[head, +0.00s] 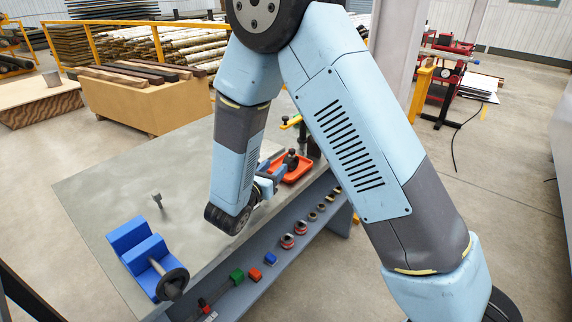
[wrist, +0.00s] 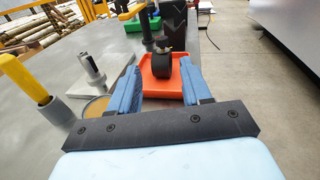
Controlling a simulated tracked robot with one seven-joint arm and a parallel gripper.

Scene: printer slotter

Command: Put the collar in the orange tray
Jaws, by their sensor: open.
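The orange tray (head: 304,168) is at the table's far right corner, and it also shows in the wrist view (wrist: 152,88). A dark round piece with a small knob on top, probably the collar (wrist: 162,66), appears in or just over the tray in the wrist view; it shows as a dark shape (head: 291,160) in the head view. My gripper (wrist: 159,70) is open, with its blue fingers on either side of the dark piece. I cannot tell whether the fingers touch it. In the head view my gripper (head: 270,178) is partly hidden by my arm.
A blue cradle (head: 138,250) with a shaft and black wheel stands at the table's near left. A small grey post (head: 157,200) stands mid-table. A lower shelf (head: 262,290) holds several rings and coloured blocks. A yellow-handled tool (wrist: 27,78) is left of my gripper. The table's left is mostly clear.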

